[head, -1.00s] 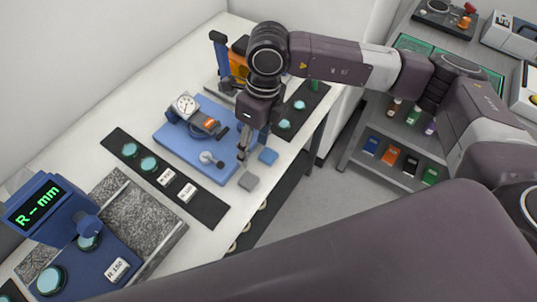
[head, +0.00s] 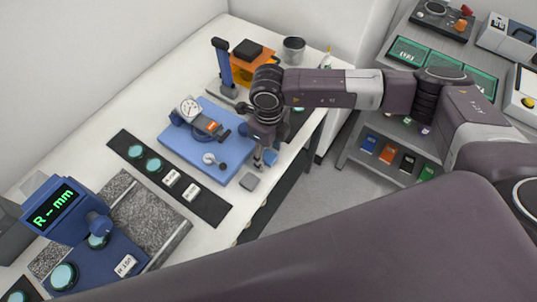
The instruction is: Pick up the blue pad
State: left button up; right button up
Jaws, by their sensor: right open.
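The blue pad (head: 271,157) is a small flat square on the white bench near its front edge, just right of the blue instrument base. My right gripper (head: 264,161) points down from above with its fingers open, right beside the pad's left side. The fingers cover part of the pad, and I cannot tell whether they touch it or straddle it. A similar grey pad (head: 249,181) lies just in front. My left gripper is not in view.
A black strip (head: 212,210) with teal discs and labels lies nearer, beside a granite plate (head: 168,218). An orange-and-black device (head: 250,56) and a metal cup (head: 293,50) stand behind.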

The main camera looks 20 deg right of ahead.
aim_at(268, 156)
jog(key=c, duration=0.9)
jog(key=shift+o, duration=0.2)
jog(key=shift+r, duration=0.1)
jog(key=shift+w+r, duration=0.1)
jog(key=shift+r, duration=0.45)
notch_tip(268, 156, up, 19)
jog(key=b, duration=0.5)
jog(key=shift+b, duration=0.3)
jog(key=shift+f, duration=0.1)
